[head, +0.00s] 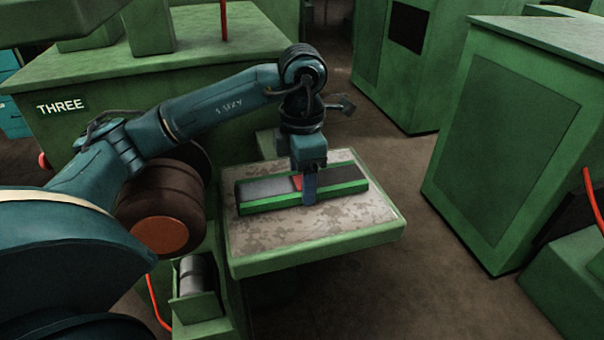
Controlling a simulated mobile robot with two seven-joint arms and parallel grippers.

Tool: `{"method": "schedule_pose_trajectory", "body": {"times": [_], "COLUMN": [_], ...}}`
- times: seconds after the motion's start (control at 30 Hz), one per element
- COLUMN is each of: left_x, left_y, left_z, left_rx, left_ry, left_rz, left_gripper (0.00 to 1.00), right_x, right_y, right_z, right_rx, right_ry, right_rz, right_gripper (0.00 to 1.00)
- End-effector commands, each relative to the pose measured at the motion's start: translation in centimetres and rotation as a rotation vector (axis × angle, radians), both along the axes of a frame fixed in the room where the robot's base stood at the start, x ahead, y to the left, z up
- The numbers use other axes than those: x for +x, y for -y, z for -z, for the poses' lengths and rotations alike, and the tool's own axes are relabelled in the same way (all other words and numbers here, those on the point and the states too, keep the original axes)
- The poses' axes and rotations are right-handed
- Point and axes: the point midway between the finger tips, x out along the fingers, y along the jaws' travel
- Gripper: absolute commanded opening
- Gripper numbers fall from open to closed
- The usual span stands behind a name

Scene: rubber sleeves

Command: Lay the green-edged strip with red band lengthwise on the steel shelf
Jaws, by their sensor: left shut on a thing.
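The green-edged strip (268,190) is dark grey on top with green long edges and a red band near its middle. It lies lengthwise, left to right, over the worn steel shelf (300,231), which has a green rim. My left gripper (309,198) points down from above and is shut on the strip just right of the red band, partly hiding that band. The strip looks level and at or very close to the shelf surface; I cannot tell whether it touches. My right gripper is not in the head view.
A brown roller (165,215) and a small green holder with a grey cylinder (197,274) stand left of the shelf. A green machine marked THREE (130,85) stands behind. Green cabinets (510,130) stand at the right, with open floor between.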

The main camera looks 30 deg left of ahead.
Motion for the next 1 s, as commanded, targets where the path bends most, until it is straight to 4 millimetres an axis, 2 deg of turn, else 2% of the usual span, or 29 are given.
{"method": "schedule_pose_trajectory", "body": {"times": [0.2, 0.23, 0.53, 0.83, 1.0], "left_x": [0.0, 0.0, 0.0, 0.0, 0.1], "left_y": [0.0, 0.0, 0.0, 0.0, 0.1], "left_z": [0.0, 0.0, 0.0, -0.4, -2.9], "left_rx": [0.0, 0.0, 0.0, -0.001, -0.002], "left_ry": [0.0, 0.0, 0.0, 0.002, 0.006], "left_rz": [0.0, 0.0, 0.0, 0.0, 0.001], "left_gripper": [0.4, 0.65, 0.88, 0.88, 0.88], "right_x": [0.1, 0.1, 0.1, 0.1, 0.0], "right_y": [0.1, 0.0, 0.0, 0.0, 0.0], "right_z": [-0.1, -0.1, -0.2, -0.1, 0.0], "right_rx": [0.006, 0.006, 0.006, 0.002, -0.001], "right_ry": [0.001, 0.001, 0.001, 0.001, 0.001], "right_rz": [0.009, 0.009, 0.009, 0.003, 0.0], "right_gripper": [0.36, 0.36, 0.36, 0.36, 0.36]}}
